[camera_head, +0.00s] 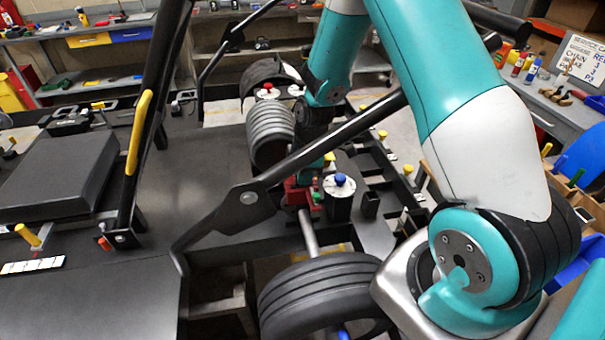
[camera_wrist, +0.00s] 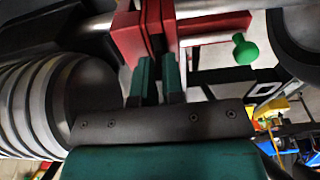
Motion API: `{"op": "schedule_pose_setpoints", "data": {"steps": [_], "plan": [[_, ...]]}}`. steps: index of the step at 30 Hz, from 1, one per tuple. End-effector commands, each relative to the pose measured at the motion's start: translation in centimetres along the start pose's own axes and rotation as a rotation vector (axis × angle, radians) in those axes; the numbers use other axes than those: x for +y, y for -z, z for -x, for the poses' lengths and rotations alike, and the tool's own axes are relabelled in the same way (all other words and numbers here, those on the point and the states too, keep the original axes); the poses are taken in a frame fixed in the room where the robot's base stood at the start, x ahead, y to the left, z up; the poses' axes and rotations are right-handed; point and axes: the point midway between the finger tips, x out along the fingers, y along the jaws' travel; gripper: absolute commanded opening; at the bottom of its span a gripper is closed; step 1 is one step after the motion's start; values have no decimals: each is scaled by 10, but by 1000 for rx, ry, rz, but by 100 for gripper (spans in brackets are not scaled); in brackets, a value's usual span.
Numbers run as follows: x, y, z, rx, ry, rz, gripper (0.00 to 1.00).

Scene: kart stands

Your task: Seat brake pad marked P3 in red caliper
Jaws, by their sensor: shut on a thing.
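The red caliper (camera_wrist: 128,38) is at the top of the wrist view, with a red arm and a green knob (camera_wrist: 243,48) to its right. My gripper (camera_wrist: 158,68) has its teal fingers pointing up at the caliper's slot. It is shut on a thin dark brake pad (camera_wrist: 154,20), which shows between the red walls; its P3 mark is not readable. I cannot tell how deep the pad sits. In the head view the red caliper (camera_head: 292,195) is partly hidden by a black bar, and the gripper's fingertips are hidden.
A black canister with a blue knob (camera_head: 339,188) stands right of the caliper. A tyre (camera_head: 315,295) is in front and a ribbed grey cylinder (camera_head: 270,135) behind. A slanted black frame bar (camera_head: 320,150) crosses close to my arm.

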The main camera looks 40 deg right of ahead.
Motion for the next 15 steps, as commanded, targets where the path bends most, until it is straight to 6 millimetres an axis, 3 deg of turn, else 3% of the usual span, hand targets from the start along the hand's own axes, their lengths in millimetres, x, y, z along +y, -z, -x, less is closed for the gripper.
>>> {"op": "schedule_pose_setpoints", "data": {"steps": [3,4,7,15], "plan": [[0,0,-4,0,0,0,0],[0,0,-3,0,0,0,14],[0,0,-3,0,0,0,35],[-1,0,-3,0,5,0,35]]}}
